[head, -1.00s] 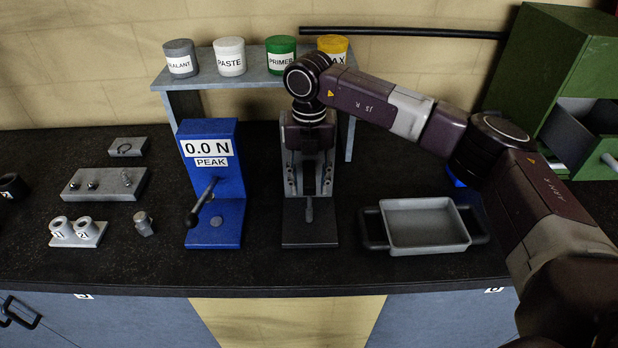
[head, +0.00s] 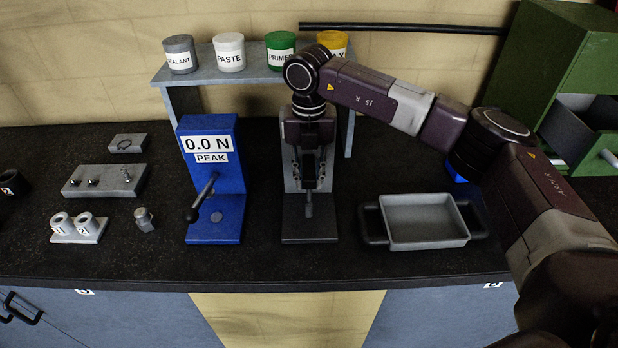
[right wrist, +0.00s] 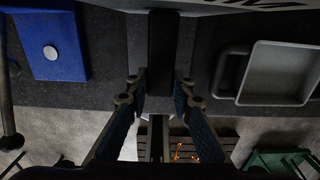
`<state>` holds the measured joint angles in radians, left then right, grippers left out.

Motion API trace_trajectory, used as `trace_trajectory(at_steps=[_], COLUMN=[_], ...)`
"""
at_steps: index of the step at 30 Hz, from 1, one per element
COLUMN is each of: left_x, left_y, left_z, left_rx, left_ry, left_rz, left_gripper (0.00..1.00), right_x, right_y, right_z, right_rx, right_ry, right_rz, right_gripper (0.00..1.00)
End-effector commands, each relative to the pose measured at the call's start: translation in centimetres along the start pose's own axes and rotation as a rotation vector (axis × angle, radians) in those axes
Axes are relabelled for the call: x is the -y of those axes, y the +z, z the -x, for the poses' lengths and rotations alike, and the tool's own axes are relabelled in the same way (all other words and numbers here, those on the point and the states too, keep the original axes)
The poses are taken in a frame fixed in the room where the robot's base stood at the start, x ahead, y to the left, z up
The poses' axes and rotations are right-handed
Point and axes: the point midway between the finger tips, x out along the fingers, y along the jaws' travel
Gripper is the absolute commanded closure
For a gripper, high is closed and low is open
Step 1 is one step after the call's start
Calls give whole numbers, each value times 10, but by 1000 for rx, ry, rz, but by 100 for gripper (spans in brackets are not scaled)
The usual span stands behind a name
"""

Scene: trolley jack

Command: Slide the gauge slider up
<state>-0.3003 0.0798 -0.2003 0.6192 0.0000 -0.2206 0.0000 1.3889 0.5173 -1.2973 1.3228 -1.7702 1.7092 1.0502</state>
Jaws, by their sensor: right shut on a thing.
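The gauge (head: 310,228) is a grey upright stand on a dark base, in the middle of the bench. My right gripper (head: 309,180) is in front of its upright, pointing down. It is shut on a dark piece in front of the upright, which I take to be the gauge slider (head: 309,165). My gripper and wrist hide much of the upright. A thin pin (head: 309,205) shows below the fingers. My left gripper is not in view.
A blue force tester (head: 215,218) with a lever and a "0.0 N PEAK" label stands left of the gauge. A grey tray (head: 425,243) with dark handles lies to the right. A shelf (head: 262,77) with several labelled pots is behind. A green drawer cabinet (head: 565,70) stands back right.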

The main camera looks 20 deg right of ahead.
Motion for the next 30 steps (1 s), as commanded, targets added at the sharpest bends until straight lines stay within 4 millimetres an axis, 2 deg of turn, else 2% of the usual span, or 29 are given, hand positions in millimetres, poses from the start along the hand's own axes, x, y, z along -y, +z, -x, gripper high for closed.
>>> trace_trajectory(at_steps=[1,4,11,12,17,26,30], left_x=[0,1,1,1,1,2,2], left_y=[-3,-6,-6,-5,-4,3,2], left_z=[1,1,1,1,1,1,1], left_rx=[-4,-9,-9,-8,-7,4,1], left_ry=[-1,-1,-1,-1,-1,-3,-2], left_rz=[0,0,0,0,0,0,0], left_gripper=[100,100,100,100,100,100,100], right_x=[-1,0,-1,-1,0,0,0], right_y=[2,1,1,2,1,1,1], right_z=[12,24,27,27,26,26,41], right_rx=[5,5,5,6,4,3,5], right_ry=[4,3,5,6,4,3,4], right_rz=[0,0,0,0,0,0,0], right_gripper=[100,100,100,78,61,61,61])
